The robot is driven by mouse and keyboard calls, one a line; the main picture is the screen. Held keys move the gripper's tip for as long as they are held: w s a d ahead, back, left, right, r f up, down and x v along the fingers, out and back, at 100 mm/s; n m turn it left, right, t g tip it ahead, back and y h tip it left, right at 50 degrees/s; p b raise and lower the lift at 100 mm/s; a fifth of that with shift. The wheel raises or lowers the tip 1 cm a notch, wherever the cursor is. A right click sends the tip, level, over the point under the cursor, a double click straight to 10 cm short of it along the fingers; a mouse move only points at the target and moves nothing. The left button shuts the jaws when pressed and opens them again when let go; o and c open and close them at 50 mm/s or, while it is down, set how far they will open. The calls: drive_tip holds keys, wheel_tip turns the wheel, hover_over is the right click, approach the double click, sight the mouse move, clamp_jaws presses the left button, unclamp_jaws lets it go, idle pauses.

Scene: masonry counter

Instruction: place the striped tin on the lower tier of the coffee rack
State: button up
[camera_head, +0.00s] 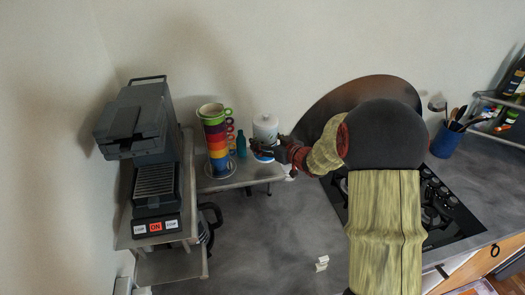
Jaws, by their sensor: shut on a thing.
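A pale, lidded tin (265,128) with a bluish band low on its side, seemingly the striped tin, stands upright at the right part of the rack's raised shelf. My gripper (264,150) reaches in from the right and is shut on the tin's lower part. The fingers hide some of the tin, and I cannot tell whether its base touches the shelf. The coffee rack (238,181) is grey, with a raised shelf; its lower tier (170,265) shows at the front left, below the coffee machine.
A coffee machine (150,130) stands on the rack's left part. A stack of coloured cups (215,145) and a small teal bottle (241,144) stand left of the tin. A dark jug (208,225) is under the shelf. A hob (445,205) lies right; the counter's middle is mostly clear.

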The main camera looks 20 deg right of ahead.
drive_tip(key=shift+w+f, duration=1)
drive_tip(key=shift+f, duration=0.1)
drive_tip(key=shift+w+f+b, duration=0.1)
drive_tip(key=shift+f+b, duration=0.25)
drive_tip(key=shift+f, duration=1.2)
drive_tip(key=shift+f, duration=0.1)
drive_tip(key=o, duration=1.3)
drive_tip(key=shift+f, duration=0.1)
drive_tip(key=shift+o, duration=0.2)
